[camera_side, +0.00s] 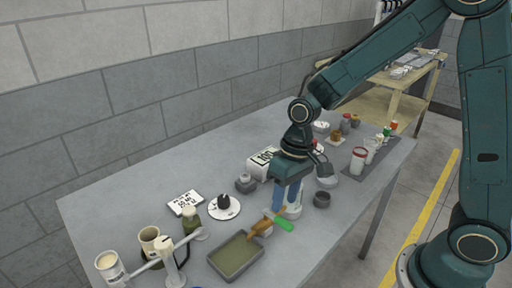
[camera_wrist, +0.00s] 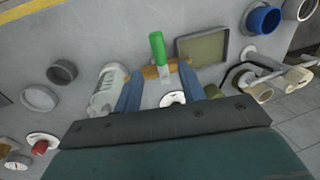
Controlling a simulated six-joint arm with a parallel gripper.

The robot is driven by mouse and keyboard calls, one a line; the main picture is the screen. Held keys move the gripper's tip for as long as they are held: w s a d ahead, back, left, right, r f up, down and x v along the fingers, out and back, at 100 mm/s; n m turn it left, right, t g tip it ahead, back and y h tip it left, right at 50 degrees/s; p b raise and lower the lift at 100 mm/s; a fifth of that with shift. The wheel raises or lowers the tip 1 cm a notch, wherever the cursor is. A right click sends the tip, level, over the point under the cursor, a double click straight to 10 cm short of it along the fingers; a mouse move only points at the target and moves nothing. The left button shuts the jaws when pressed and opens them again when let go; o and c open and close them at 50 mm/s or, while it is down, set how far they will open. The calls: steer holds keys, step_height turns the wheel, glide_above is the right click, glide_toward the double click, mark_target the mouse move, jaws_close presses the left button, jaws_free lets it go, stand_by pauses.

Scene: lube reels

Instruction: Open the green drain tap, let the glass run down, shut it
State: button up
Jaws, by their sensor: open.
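The green tap handle (camera_side: 285,224) sticks out from a brass tap body (camera_side: 262,228) beside the drip tray. In the wrist view the green handle (camera_wrist: 158,48) lies across the brass body (camera_wrist: 152,72), which runs between a pale clear cylinder (camera_wrist: 106,92), seemingly the glass, and the tray (camera_wrist: 225,47). The level in the glass cannot be read. My gripper (camera_side: 284,208) is open and empty, pointing down close to the tap. In the wrist view its blue fingers stand apart on the near side of the brass body, with the green handle beyond them; contact cannot be told.
The tray (camera_side: 214,257) holds a dull olive layer. A round white dial plate (camera_side: 225,214), a printed card (camera_side: 185,203) and beige cups (camera_side: 109,265) stand to the left. A dark grey ring (camera_side: 321,199) and several jars stand to the right. The table front is fairly clear.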

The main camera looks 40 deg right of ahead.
step_height(320, 180, up, 9)
steer(key=d, duration=0.1)
steer(key=shift+d, duration=0.4)
steer(key=s+d+r+t+h, duration=0.1)
steer(key=s+d+r+t, duration=0.1)
steer(key=s, duration=0.6)
steer(key=s+d+r+t+h, duration=0.1)
steer(key=s+d+r+t, duration=0.2)
steer(key=s+r, duration=0.3)
steer(key=shift+s+d+t, duration=0.3)
steer(key=shift+s+d, duration=0.55)
steer(key=shift+s, duration=0.25)
stand_by(0.8)
